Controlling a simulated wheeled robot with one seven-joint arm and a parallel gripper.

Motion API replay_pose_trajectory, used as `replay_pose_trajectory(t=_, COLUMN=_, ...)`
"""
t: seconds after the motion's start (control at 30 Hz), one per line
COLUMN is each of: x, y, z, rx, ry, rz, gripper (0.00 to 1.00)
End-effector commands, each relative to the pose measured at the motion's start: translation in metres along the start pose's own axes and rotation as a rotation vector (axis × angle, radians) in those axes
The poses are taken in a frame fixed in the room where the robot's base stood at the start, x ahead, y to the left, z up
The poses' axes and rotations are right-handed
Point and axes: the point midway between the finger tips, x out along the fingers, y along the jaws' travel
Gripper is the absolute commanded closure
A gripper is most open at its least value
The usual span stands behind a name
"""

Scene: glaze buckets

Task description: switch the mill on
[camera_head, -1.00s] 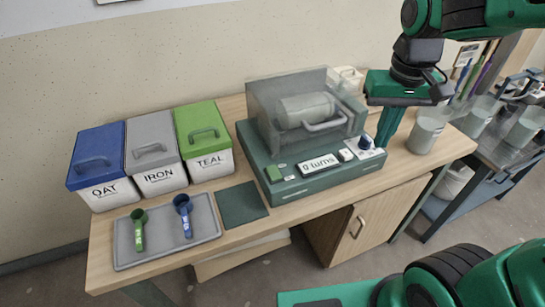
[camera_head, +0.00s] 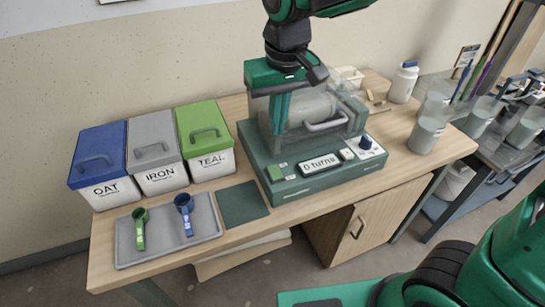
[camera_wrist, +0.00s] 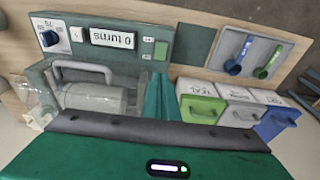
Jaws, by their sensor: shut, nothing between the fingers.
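The mill (camera_head: 305,187) is a green box with a clear cover (camera_head: 345,115) over a pale jar, and the cover is down. Its front panel has a display (camera_head: 320,164) reading "0 turns", a green button (camera_head: 275,173) at the left, a small white button (camera_head: 346,154) and a blue knob (camera_head: 365,142) at the right. In the wrist view the panel is upside down, with the green button (camera_wrist: 161,50) beyond my fingers. My gripper (camera_head: 280,128) is shut and empty, pointing down by the left part of the cover; contact cannot be told.
Blue, grey and green lidded bins (camera_head: 150,152) stand left of the mill. A grey tray (camera_head: 160,253) holds a green and a blue scoop. A jar (camera_head: 425,135) and white bottle (camera_head: 403,82) stand to the right.

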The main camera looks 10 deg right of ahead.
Motion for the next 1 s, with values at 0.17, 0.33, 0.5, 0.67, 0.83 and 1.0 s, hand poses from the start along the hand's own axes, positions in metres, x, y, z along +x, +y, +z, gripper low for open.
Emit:
replay_pose_trajectory(t=0.17, x=0.025, y=0.0, z=0.001, rx=-0.001, ry=-0.004, rz=0.001, gripper=1.0)
replay_pose_trajectory(t=0.33, x=0.057, y=0.0, z=0.001, rx=-0.001, ry=-0.005, rz=0.001, gripper=1.0)
replay_pose_trajectory(t=0.5, x=0.088, y=0.001, z=0.001, rx=0.0, ry=-0.005, rz=0.002, gripper=1.0)
replay_pose_trajectory(t=0.67, x=0.113, y=0.0, z=0.001, rx=0.0, ry=-0.004, rz=0.001, gripper=1.0)
replay_pose_trajectory(t=0.83, x=0.129, y=0.0, z=0.001, rx=0.0, ry=-0.002, rz=0.001, gripper=1.0)
replay_pose_trajectory(t=1.0, x=0.135, y=0.0, z=0.0, rx=0.001, ry=0.0, rz=0.0, gripper=1.0)
